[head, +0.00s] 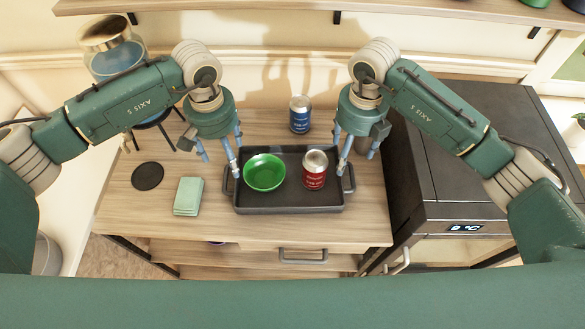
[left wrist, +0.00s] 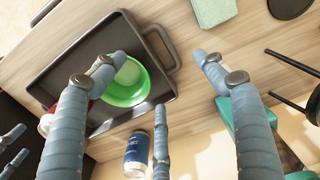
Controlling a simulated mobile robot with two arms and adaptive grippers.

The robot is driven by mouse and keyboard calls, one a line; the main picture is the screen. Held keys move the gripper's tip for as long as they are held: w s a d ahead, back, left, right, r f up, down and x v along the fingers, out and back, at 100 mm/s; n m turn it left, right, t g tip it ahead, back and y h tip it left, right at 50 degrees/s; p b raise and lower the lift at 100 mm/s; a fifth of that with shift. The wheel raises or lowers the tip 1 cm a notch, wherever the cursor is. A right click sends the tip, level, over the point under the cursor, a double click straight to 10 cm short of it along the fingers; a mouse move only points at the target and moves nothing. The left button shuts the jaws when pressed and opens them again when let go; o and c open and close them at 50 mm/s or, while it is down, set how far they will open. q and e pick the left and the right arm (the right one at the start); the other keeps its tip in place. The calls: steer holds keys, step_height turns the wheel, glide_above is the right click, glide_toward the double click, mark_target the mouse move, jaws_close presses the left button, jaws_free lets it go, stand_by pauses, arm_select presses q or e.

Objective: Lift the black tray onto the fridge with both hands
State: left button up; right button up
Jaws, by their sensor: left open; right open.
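The black tray (head: 292,180) lies flat on the wooden counter, a handle at each short end. It holds a green bowl (head: 264,172) and a red can (head: 314,170). My left gripper (head: 219,164) is open above the tray's left end, near that handle. In the left wrist view its spread fingers (left wrist: 157,65) show above the handle (left wrist: 160,48), with nothing between them. My right gripper (head: 357,163) is open and empty over the right end, near the right handle (head: 349,179). Contact with the handles cannot be told. The fridge (head: 470,150), dark and flat-topped, stands right of the counter.
A blue can (head: 300,114) stands behind the tray. A green pad stack (head: 188,196) and a black coaster (head: 147,176) lie left of it. A water dispenser (head: 112,55) stands at the back left. A shelf (head: 300,5) runs above. The visible fridge top looks clear.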

mark_target(344, 175)
arm_select(q)
steer(key=shift+s+d+r, duration=0.1)
steer(key=shift+s, duration=0.15)
arm_select(e)
steer(key=shift+s+d, duration=0.1)
steer(key=shift+s, duration=0.2)
arm_select(q)
step_height(344, 175, down, 11)
steer(key=shift+w+r, duration=0.1)
steer(key=shift+w, duration=0.05)
arm_select(e)
step_height(344, 175, down, 11)
steer(key=shift+w+r, duration=0.1)
steer(key=shift+w, duration=0.05)
arm_select(q)
steer(key=c, duration=1.6)
arm_select(e)
steer(key=c, duration=1.6)
arm_select(q)
steer(key=shift+c, duration=0.3)
arm_select(e)
steer(key=shift+c, duration=0.3)
arm_select(q)
steer(key=shift+r, duration=0.1)
arm_select(e)
steer(key=shift+r, duration=0.15)
